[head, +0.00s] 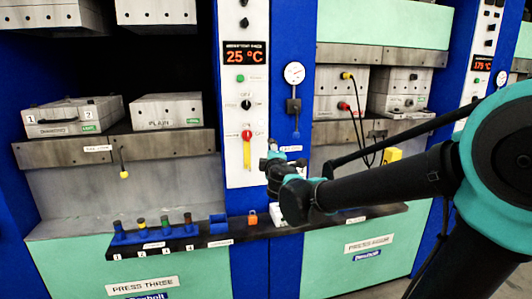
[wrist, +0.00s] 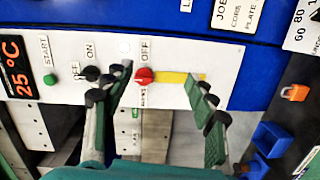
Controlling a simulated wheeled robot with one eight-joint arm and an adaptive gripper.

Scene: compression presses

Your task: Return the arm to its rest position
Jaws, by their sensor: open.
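My arm reaches in from the right of the head view, and my gripper (head: 272,166) is in front of the white control panel (head: 236,88), at its lower right. In the wrist view my gripper (wrist: 162,82) is open, with nothing between its fingers. The panel's red knob (wrist: 144,75) and yellow strip (wrist: 178,78) lie beyond and between the fingertips. The red knob (head: 247,134) also shows in the head view, left of the gripper. I cannot tell the exact gap between fingertips and panel.
A dark ledge (head: 75,253) runs below the gripper. It bears several coloured-top plugs (head: 165,222), a blue holder (head: 218,224) and an orange padlock (head: 253,217). Grey press platens (head: 168,110) stand left. Cables (head: 362,130) hang at the right press, near my arm.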

